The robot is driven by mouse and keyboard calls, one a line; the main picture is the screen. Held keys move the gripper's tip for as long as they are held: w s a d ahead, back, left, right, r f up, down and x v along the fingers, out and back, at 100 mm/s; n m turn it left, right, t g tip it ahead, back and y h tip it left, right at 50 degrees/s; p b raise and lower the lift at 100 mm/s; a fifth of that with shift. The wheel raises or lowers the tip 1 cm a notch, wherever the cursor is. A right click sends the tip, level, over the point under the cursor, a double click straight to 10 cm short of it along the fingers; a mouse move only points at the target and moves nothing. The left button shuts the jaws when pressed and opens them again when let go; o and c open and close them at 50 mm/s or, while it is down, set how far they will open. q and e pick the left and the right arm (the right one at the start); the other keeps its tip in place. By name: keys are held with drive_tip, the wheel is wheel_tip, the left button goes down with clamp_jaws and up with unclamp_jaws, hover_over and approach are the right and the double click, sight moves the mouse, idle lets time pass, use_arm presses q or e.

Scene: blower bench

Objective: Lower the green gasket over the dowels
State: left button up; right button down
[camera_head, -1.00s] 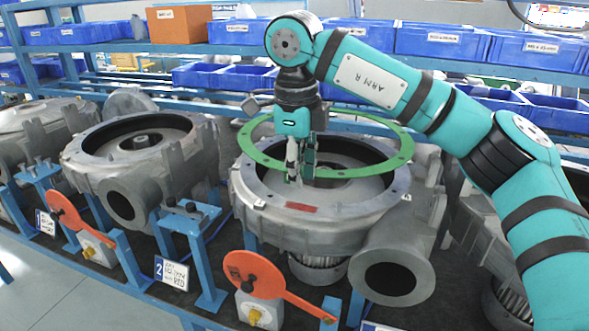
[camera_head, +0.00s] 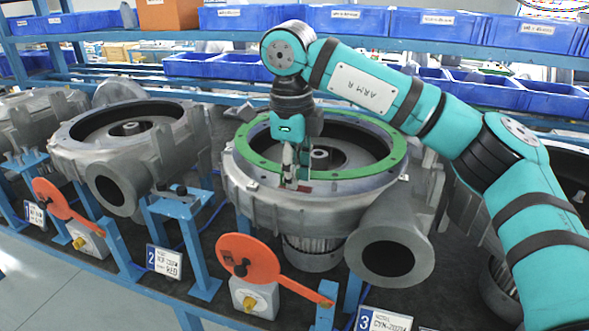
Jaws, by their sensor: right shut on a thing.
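The green gasket (camera_head: 398,149) is a flat ring. It lies roughly level over the top flange of the middle grey blower housing (camera_head: 270,208). It looks nearly centred on the round opening, with a strip of the grey flange showing outside its front edge. I cannot tell whether it touches the flange or sits slightly above it. My right gripper (camera_head: 296,180) points down and is shut on the gasket's front left part. I cannot make out the dowels; the gasket or gripper may cover them. My left gripper is not in view.
Another open blower housing (camera_head: 75,165) stands to the left. An orange lever (camera_head: 250,260) and a number 3 sign (camera_head: 383,320) are in front of the middle housing. Blue bins (camera_head: 447,25) fill the shelves behind. My right arm crosses the right side.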

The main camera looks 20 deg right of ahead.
drive_tip(key=shift+s, duration=0.1)
idle(0.8)
drive_tip(key=shift+f+b, duration=1.3)
drive_tip(key=shift+f, duration=0.2)
idle(3.4)
drive_tip(key=c, duration=1.2)
unclamp_jaws()
drive_tip(key=shift+o, duration=0.2)
drive_tip(key=shift+r, duration=0.2)
wheel_tip(320, 180, up, 12)
drive_tip(key=s+a, duration=0.1)
drive_tip(key=shift+s+f, duration=0.15)
drive_tip(key=shift+f, duration=0.05)
